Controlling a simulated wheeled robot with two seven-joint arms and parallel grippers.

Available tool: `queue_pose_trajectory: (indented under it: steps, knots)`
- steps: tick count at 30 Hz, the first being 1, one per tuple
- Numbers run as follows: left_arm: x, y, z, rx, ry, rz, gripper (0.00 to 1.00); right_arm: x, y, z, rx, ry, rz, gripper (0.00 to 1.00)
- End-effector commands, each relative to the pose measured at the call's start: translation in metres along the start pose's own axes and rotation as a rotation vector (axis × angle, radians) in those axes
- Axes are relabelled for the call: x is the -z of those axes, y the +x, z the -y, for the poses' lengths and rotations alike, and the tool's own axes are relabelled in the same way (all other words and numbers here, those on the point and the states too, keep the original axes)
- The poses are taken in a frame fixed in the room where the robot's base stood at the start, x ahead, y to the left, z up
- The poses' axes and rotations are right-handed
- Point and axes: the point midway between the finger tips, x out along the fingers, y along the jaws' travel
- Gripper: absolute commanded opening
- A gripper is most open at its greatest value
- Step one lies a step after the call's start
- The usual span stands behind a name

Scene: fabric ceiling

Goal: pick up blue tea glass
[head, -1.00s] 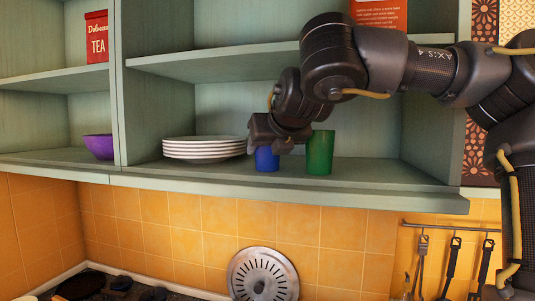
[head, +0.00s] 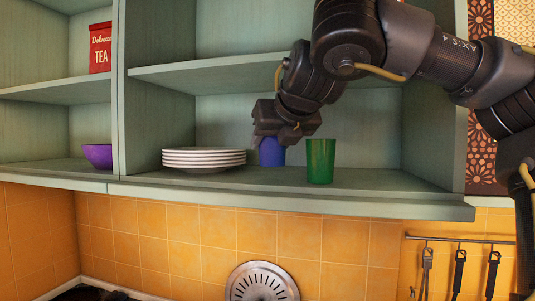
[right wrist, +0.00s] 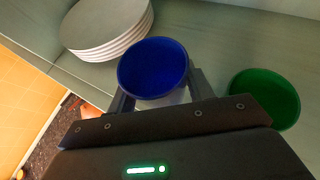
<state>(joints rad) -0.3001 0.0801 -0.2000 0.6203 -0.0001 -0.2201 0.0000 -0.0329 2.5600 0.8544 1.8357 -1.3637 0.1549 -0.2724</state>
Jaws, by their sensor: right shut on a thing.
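The blue tea glass (head: 271,153) is upright on the right side of the middle cupboard's lower compartment. My right gripper (head: 272,138) reaches it from above and is shut on it. The glass appears to hang slightly above the shelf board. In the right wrist view the glass (right wrist: 154,68) shows its open blue rim between my two fingers (right wrist: 160,95). My left gripper is not in view.
A green glass (head: 320,161) stands close on the right of the blue one. A stack of white plates (head: 204,160) is on the left. A purple bowl (head: 98,155) sits farther left. The upper shelf (head: 225,71) runs above the glasses.

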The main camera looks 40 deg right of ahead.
Motion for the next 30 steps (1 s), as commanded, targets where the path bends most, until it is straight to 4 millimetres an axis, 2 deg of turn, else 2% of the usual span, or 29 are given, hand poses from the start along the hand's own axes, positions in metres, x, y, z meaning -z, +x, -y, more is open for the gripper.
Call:
queue_pose_trajectory:
  steps: [1, 5, 6, 13, 21, 30]
  knots:
    - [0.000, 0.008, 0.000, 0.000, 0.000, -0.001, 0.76, 0.009, -0.010, -0.001, -0.003, -0.002, 0.005, 0.27]
    - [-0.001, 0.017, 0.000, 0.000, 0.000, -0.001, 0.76, 0.025, -0.041, -0.001, -0.003, -0.002, 0.006, 0.27]
    - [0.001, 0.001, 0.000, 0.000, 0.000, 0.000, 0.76, 0.022, -0.056, 0.000, -0.001, -0.006, 0.007, 0.27]
    - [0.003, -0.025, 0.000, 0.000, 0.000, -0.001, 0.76, 0.049, -0.103, 0.000, -0.001, -0.005, 0.005, 0.27]
    - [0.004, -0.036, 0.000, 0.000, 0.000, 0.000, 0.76, 0.066, -0.125, 0.000, 0.000, -0.001, 0.002, 0.27]
    - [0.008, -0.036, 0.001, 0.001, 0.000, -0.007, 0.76, 0.070, -0.128, 0.001, 0.001, 0.001, 0.002, 0.27]
